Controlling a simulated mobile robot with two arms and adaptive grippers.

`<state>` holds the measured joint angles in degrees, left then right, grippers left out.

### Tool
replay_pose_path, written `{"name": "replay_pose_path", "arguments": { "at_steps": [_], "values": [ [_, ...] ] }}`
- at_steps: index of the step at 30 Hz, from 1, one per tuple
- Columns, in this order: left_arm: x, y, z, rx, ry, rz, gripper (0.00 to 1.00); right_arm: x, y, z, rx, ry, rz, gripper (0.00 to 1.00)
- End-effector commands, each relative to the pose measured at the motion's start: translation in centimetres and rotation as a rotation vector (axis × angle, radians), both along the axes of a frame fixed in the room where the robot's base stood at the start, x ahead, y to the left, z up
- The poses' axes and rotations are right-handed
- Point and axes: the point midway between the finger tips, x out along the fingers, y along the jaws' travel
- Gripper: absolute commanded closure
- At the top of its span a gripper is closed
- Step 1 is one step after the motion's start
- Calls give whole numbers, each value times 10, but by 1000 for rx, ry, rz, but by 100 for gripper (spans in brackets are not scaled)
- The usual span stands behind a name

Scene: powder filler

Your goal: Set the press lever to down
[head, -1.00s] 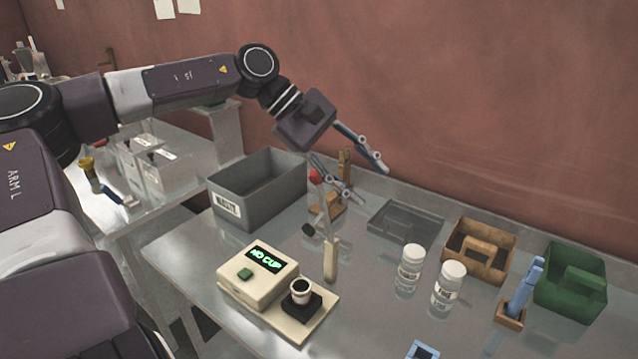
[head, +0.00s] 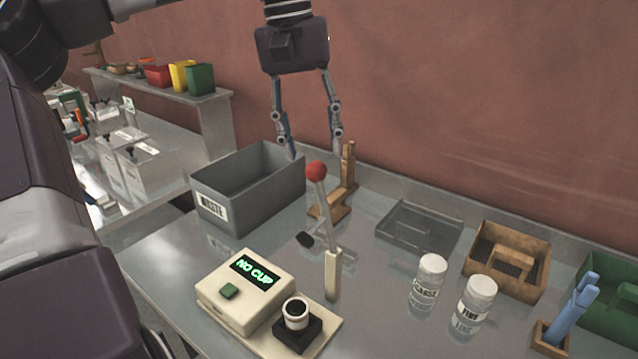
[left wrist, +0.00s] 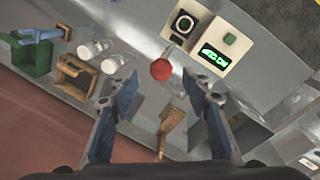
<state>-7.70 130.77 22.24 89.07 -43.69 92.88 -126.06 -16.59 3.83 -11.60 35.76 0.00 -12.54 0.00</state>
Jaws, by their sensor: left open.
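The press lever (head: 321,205) has a red ball knob (head: 316,170) and stands upright, raised from its cream post behind the cream machine (head: 246,293). The machine's display (head: 254,270) reads "NO CUP", and a small cup (head: 296,313) sits on its black stand. My left gripper (head: 314,154) is open and empty above and just behind the knob, fingers pointing down. In the left wrist view the knob (left wrist: 161,70) lies between and beyond the two open fingertips. I see no contact. My right gripper is not in view.
A grey waste bin (head: 216,202) stands left of the lever, close to a wooden stand (head: 331,206). Two white jars (head: 427,284), a clear tray (head: 419,229), a brown caddy (head: 506,258) and a green caddy (head: 612,312) are to the right. The wall is behind.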

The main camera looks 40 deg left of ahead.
Motion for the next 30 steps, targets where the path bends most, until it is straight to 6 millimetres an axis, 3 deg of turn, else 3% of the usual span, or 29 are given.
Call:
{"name": "replay_pose_path", "arguments": {
  "at_steps": [1,7,18,30],
  "values": [
    [0,0,-7,6,0,-4,56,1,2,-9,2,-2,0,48],
    [0,-1,-20,12,4,-8,56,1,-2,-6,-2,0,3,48],
    [4,-7,-74,10,5,-6,56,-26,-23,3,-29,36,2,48],
    [5,-8,-83,10,2,-6,57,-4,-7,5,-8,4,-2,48]
  ]
}}
